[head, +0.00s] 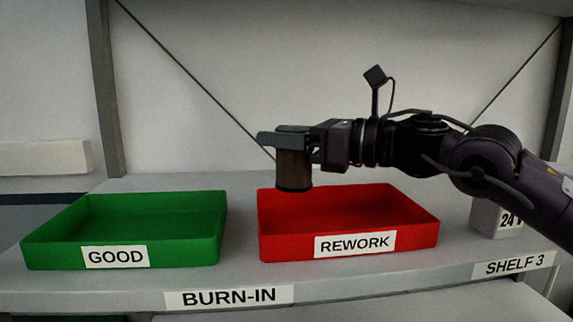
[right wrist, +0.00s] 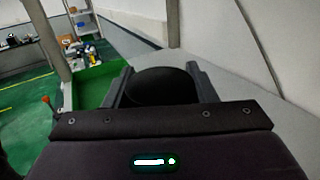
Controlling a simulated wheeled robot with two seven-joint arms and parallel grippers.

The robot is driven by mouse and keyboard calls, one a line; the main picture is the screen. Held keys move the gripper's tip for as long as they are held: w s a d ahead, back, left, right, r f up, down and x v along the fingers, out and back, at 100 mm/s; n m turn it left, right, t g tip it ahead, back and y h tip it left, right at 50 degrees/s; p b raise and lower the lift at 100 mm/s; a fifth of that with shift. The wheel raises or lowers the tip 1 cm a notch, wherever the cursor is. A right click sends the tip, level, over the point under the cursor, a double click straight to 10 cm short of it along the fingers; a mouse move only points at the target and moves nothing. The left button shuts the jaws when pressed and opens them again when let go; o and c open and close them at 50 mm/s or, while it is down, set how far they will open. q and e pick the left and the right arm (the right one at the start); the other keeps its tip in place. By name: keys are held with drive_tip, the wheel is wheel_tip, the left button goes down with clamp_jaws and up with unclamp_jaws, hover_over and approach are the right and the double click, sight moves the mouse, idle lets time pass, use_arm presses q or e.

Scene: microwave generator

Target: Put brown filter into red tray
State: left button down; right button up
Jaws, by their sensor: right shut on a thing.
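The brown filter (head: 293,170) is a brown cylinder with a dark lower rim. My right gripper (head: 285,138) is shut on its upper part and holds it upright over the left part of the red tray. In the right wrist view the filter's dark round end (right wrist: 161,86) sits between the two fingers of my right gripper (right wrist: 162,88). The red tray (head: 281,245), labelled REWORK, stands on the shelf and looks empty. The filter's lower end overlaps the tray's back left rim in the head view; the gap below it is hard to tell. My left gripper is not in view.
A green tray (head: 190,250) labelled GOOD stands to the left and looks empty; it also shows in the right wrist view (right wrist: 97,78). A grey box (head: 487,219) marked 24 V stands right of the red tray, under my right arm. A grey post (head: 105,85) rises behind.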

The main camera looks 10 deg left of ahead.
sight(285, 170)
drive_tip(key=shift+s+f, duration=0.1)
drive_tip(key=shift+f, duration=0.4)
wheel_tip(285, 170, down, 3)
drive_tip(key=shift+f+p, duration=0.2)
drive_tip(key=shift+p, duration=0.3)
drive_tip(key=shift+f, duration=0.35)
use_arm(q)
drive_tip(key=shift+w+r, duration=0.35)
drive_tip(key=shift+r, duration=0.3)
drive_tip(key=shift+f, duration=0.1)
use_arm(e)
drive_tip(key=shift+f, duration=0.2)
drive_tip(key=o, duration=1)
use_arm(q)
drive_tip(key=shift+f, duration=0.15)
use_arm(e)
drive_tip(key=shift+r, duration=0.1)
